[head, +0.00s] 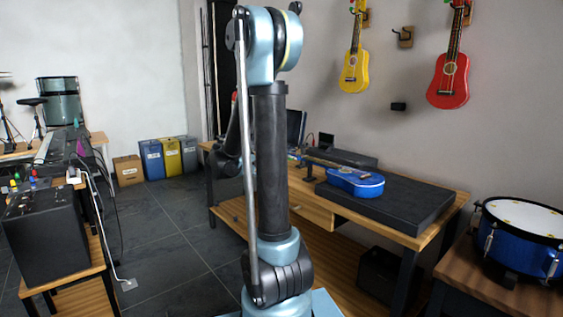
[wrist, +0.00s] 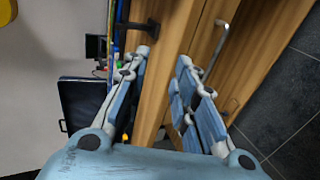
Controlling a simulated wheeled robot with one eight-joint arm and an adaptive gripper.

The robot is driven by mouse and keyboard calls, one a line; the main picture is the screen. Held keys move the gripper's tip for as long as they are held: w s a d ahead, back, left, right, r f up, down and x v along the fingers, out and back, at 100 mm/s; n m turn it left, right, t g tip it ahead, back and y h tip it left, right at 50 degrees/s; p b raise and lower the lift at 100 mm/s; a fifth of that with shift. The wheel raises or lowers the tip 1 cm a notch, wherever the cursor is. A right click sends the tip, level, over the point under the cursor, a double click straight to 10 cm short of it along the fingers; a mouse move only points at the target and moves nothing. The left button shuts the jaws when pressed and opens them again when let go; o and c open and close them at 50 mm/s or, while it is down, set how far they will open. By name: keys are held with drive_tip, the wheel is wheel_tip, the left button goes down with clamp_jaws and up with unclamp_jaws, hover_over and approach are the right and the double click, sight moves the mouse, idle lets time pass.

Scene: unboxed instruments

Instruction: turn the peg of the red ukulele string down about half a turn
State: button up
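A red ukulele (head: 449,80) hangs on the wall at the upper right of the head view. Its headstock is cut off by the top edge, so its pegs cannot be made out. A blue ukulele (head: 355,182) lies on a dark pad (head: 400,212) on the wooden workbench, neck toward the left; its strings and pegs are too small to tell. My gripper (wrist: 164,60) is open and empty in the wrist view, its fingers apart in front of the bench wood. In the head view my arm hides most of it.
A yellow ukulele (head: 354,71) hangs left of the red one. A blue drum (head: 522,238) stands on a table at the right. A drawer handle (wrist: 222,42) sticks out from the bench. Dark floor tiles (head: 160,250) are clear at left.

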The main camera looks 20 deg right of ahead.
drive_tip(key=w+a+f+n+t+h, duration=0.1)
drive_tip(key=w+a+n+t+h, duration=0.2)
drive_tip(key=w, duration=0.9)
drive_tip(key=shift+m+g+h, duration=0.3)
drive_tip(key=shift+m+h, duration=0.1)
drive_tip(key=shift+h, duration=0.3)
drive_tip(key=x, duration=1.7)
drive_tip(key=shift+w+d, duration=0.15)
drive_tip(key=shift+d, duration=0.2)
clamp_jaws()
